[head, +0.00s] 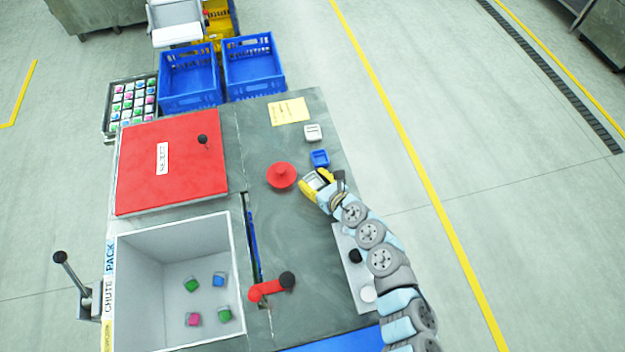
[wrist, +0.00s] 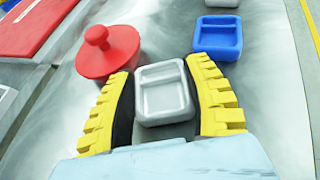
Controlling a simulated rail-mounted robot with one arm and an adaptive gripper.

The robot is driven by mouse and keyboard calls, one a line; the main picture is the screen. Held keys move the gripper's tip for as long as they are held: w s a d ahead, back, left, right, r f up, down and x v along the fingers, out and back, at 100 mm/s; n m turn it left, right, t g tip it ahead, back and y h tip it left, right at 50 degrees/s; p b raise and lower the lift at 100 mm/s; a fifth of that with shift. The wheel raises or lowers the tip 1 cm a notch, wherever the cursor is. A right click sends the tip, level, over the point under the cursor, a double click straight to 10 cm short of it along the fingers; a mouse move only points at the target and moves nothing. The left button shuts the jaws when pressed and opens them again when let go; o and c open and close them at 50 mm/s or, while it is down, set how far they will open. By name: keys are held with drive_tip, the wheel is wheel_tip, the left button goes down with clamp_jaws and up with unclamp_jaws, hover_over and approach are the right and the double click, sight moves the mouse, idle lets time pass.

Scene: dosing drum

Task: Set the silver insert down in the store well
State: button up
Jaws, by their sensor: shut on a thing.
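The silver insert (wrist: 164,92) is a small grey square dish with a raised rim. It sits between the two yellow fingers of my gripper (wrist: 166,105), which is shut on it. In the head view my gripper (head: 318,186) is over the grey worktop, and only a little of the insert shows. I cannot tell whether the insert touches the worktop. A blue insert (head: 320,158) lies just beyond my gripper, also in the wrist view (wrist: 218,37). A whitish insert (head: 313,132) is farther back. I cannot make out an empty store well; the held insert may hide it.
A red round knobbed cover (head: 281,175) stands close left of my gripper, also in the wrist view (wrist: 106,54). A red reject lid (head: 172,162) and an open bin (head: 130,290) with several coloured cubes are at left. A red crank (head: 271,286) stands nearer. Blue crates (head: 252,66) are behind.

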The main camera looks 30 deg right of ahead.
drive_tip(key=shift+f, duration=0.25)
drive_tip(key=shift+f, duration=0.15)
drive_tip(key=o, duration=1.2)
drive_tip(key=shift+c, duration=0.2)
drive_tip(key=shift+r, duration=0.25)
drive_tip(key=shift+s+d, duration=0.1)
drive_tip(key=shift+s, duration=0.15)
drive_tip(key=b+v, duration=0.1)
drive_tip(key=v, duration=1)
drive_tip(key=shift+f, duration=0.1)
drive_tip(key=o, duration=0.3)
drive_tip(key=shift+s, duration=0.2)
